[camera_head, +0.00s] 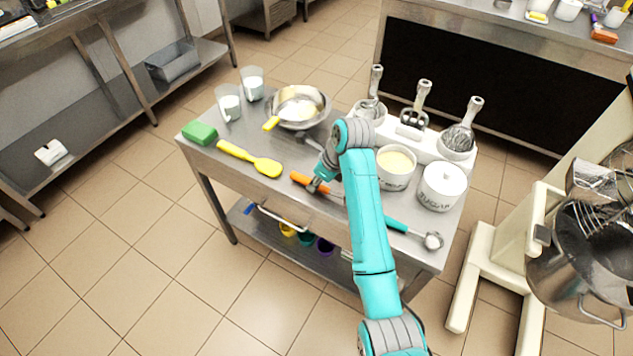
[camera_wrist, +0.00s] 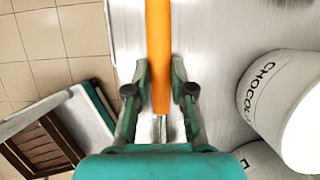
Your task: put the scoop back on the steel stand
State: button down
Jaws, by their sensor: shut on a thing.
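My gripper (camera_head: 318,184) is shut on an orange handle (camera_head: 301,178) over the front of the steel stand (camera_head: 210,160), a metal table with a lower shelf. In the wrist view, the orange handle (camera_wrist: 158,50) runs between the fingertips (camera_wrist: 160,92), with a thin metal shaft below it. The head of this tool is hidden by my arm, so I cannot tell its shape or whether it touches the top. A scoop with a teal handle and round metal head (camera_head: 432,240) lies at the table's front right edge.
A yellow spatula (camera_head: 265,166), green sponge (camera_head: 199,133), metal pan (camera_head: 322,103) and glasses stand left and behind. A chocolate tub (camera_head: 395,178), sugar tub (camera_head: 441,192) and white tool holder (camera_head: 385,131) stand right. A mixer with a bowl (camera_head: 575,270) is far right.

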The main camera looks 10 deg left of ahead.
jog(key=shift+f, duration=0.3)
jog(key=shift+f, duration=0.1)
jog(key=c, duration=1)
grip_release()
